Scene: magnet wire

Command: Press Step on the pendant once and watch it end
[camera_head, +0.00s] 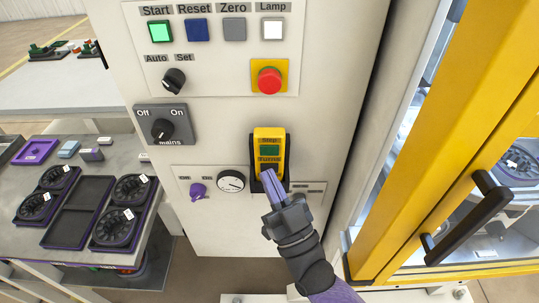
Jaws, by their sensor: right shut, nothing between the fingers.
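The yellow pendant (270,143) sits in a dark holder on the front of the pale cabinet, below the red emergency button. My left gripper is not in view.
Above are the Start, Reset, Zero and Lamp buttons and a red emergency button (270,80). A mains switch (162,128), a gauge (231,181) and a purple valve knob (198,190) are left of the pendant. A yellow-framed door (440,140) stands right; a table with trays is left.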

